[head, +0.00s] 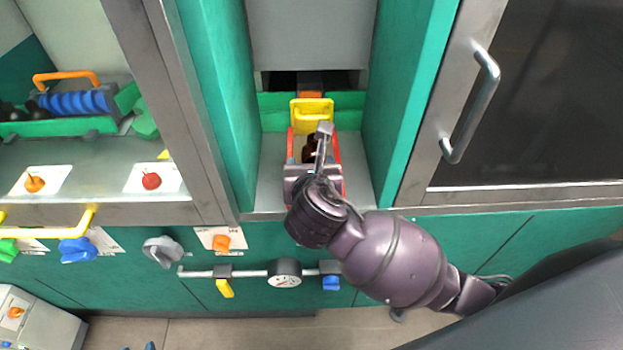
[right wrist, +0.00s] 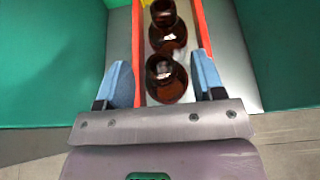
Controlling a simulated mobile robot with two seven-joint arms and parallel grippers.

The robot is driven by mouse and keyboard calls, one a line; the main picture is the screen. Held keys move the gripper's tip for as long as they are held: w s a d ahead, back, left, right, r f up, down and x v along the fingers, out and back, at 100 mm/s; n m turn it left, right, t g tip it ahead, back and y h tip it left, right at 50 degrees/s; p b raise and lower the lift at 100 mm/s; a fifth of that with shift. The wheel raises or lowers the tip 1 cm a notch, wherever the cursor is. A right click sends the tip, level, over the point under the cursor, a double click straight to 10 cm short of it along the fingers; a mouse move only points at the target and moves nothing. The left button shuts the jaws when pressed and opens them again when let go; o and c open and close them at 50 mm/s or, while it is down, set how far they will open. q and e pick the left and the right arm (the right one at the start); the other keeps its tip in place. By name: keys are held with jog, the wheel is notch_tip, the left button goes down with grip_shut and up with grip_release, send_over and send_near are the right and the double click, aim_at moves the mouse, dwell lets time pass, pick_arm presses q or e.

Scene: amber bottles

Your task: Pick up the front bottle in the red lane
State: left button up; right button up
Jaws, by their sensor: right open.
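In the right wrist view several amber bottles stand in a row in a lane with red side rails (right wrist: 202,28). The front bottle (right wrist: 167,80) is nearest my right gripper, and a second bottle (right wrist: 167,34) stands just behind it. My right gripper (right wrist: 165,82) is open, with one blue finger on each side of the front bottle. I cannot tell whether the fingers touch it. In the head view the right gripper (head: 322,140) reaches into the red lane (head: 337,150) and hides most of it. A dark bottle (head: 309,150) shows beside the gripper. My left gripper is not in view.
Green side walls (head: 216,100) flank the recess closely. A yellow piece (head: 312,112) stands at the lane's far end. A door handle (head: 472,105) juts out at right. A gauge (head: 285,273) and valve pipe run below the recess.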

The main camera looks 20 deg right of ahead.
jog(key=shift+x, duration=1.75)
jog(key=shift+s, duration=0.1)
jog(key=c, duration=1.1)
